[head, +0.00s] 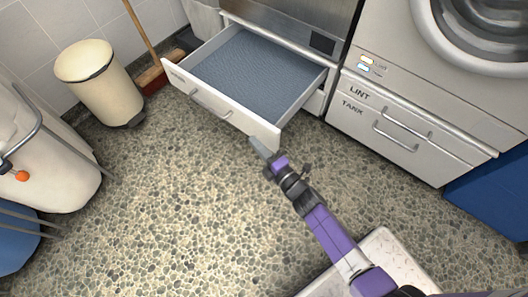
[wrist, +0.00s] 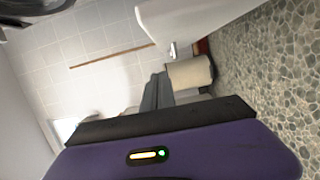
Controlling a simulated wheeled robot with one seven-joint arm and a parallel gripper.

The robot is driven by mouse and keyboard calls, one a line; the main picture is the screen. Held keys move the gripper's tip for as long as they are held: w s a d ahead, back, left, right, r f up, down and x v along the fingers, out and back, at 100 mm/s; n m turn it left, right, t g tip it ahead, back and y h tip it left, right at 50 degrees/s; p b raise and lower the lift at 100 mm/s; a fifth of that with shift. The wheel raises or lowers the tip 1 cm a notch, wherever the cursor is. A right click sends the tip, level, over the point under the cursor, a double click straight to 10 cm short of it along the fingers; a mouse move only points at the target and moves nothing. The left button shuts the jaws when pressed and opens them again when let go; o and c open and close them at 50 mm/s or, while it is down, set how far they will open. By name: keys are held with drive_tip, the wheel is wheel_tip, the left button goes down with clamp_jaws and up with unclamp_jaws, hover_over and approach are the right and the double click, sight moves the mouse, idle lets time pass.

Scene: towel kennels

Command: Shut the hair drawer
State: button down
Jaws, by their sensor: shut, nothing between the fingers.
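The open drawer (head: 222,105) is pulled well out from under a steel-fronted machine. It has a white front with a bar handle and a blue-grey textured inside. Small lettering on its front is too small to read. My gripper (head: 259,147) is shut and empty, its tips close to the right end of the drawer front; I cannot tell whether they touch it. In the wrist view my shut fingers (wrist: 157,92) point ahead, and a pale panel with a small handle (wrist: 195,22), likely the drawer front, is above and to the right of them.
Shut drawers marked LINT (head: 405,113) and TANK (head: 385,140) sit under a round-doored machine at right. A cream bin (head: 100,85) and a broom (head: 152,78) stand at upper left. A white tub (head: 45,160) is at left. The pebbled floor between is clear.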

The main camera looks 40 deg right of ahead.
drive_tip(key=w+d, duration=0.3)
drive_tip(key=w, duration=0.2)
drive_tip(key=shift+d+b, duration=0.3)
drive_tip(key=shift+b, duration=0.1)
